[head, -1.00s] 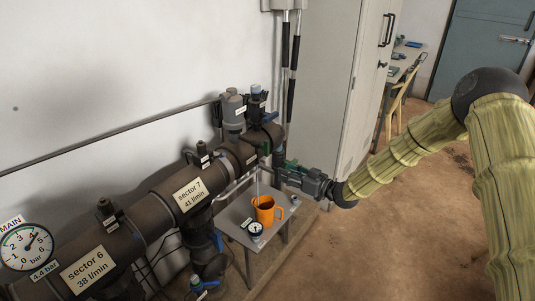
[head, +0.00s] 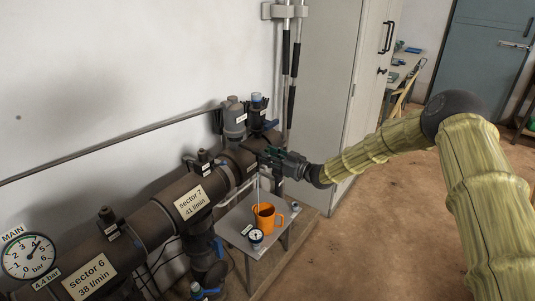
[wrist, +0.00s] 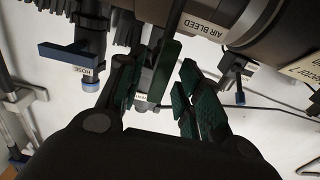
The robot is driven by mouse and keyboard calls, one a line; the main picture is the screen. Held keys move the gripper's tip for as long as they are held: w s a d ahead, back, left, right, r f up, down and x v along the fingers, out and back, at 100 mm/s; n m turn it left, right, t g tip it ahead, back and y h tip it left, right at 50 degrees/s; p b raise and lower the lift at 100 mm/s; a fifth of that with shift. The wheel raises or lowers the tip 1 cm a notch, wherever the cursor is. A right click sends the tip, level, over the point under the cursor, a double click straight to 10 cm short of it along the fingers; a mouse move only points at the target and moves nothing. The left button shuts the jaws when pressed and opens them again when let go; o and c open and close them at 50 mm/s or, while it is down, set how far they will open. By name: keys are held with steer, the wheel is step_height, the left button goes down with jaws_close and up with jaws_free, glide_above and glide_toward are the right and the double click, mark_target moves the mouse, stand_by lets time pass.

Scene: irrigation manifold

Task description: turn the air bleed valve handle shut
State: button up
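The air bleed valve handle (wrist: 167,68) is a long green lever in the wrist view, just left of the "AIR BLEED" label (wrist: 207,28) on the dark pipe. My gripper (wrist: 160,98) is open, with dark green pads on its fingers. The lever's lower end lies between the fingers, close to the left one, with a gap to the right one. I cannot tell whether it touches. In the head view my gripper (head: 268,158) is at the far end of the manifold pipe and hides the handle.
A blue-handled hose valve (wrist: 75,53) is left of my gripper in the wrist view. Below in the head view, a small table (head: 238,222) holds an orange jug (head: 266,216) and a gauge (head: 256,237). A grey cabinet (head: 335,80) stands behind.

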steer(key=shift+w+a, duration=0.35)
steer(key=shift+a, duration=0.1)
jaws_close()
